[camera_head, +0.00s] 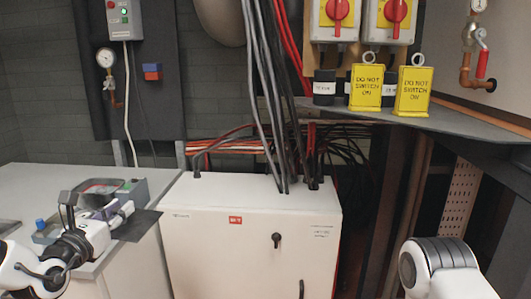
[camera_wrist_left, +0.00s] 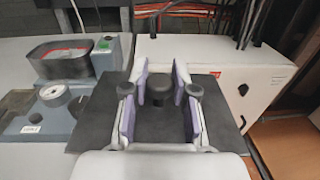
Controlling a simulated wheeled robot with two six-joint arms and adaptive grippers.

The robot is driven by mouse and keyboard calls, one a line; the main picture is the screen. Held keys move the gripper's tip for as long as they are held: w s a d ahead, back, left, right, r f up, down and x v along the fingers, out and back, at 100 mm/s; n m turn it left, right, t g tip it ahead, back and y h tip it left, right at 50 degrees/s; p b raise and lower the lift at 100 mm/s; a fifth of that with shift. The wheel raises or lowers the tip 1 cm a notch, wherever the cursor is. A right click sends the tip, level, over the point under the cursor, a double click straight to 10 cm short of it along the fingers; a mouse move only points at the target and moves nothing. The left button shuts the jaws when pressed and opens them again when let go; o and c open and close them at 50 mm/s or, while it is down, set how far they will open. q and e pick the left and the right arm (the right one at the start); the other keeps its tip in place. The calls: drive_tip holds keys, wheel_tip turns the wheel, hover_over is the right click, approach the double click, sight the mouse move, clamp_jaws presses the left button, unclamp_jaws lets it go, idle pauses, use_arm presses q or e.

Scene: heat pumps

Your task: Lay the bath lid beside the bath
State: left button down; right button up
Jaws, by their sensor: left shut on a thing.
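The bath lid is a dark flat plate (camera_head: 135,227) with a black knob (camera_wrist_left: 157,84); its plate also shows in the wrist view (camera_wrist_left: 88,125). My left gripper (camera_head: 97,211) is shut on the knob, and its purple-lined fingers (camera_wrist_left: 158,85) stand either side of it. The lid is right of the bath, at the bench's right edge by the white cabinet. I cannot tell whether it touches the bench. The bath (camera_head: 102,187) is a grey unit with an open dark-rimmed basin (camera_wrist_left: 63,61) and a green button. My right gripper is out of view; only my right arm shows.
The white bench top (camera_head: 40,178) has free room behind and left of the bath. A grey block with a round fitting (camera_wrist_left: 58,96) stands in front of the basin. The white cabinet (camera_head: 240,240), with cables rising from its top, stands close on the right.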

sight(135, 216)
use_arm(q)
drive_tip(key=f, duration=0.1)
drive_tip(key=f+h+p, duration=0.1)
drive_tip(key=w+d+f+m, duration=0.1)
drive_tip(key=shift+f+g+h, duration=0.3)
drive_tip(key=shift+h, duration=0.1)
drive_tip(key=s+d+f+m+g+h+p, duration=0.6)
drive_tip(key=s+d+f+m+h+p, duration=0.2)
drive_tip(key=s, duration=0.8)
drive_tip(key=d+f+h, duration=0.2)
drive_tip(key=d+f, duration=0.1)
drive_tip(key=f, duration=0.1)
drive_tip(key=shift+f+g+p, duration=0.3)
drive_tip(key=shift+g+p, duration=0.05)
drive_tip(key=shift+g, duration=0.05)
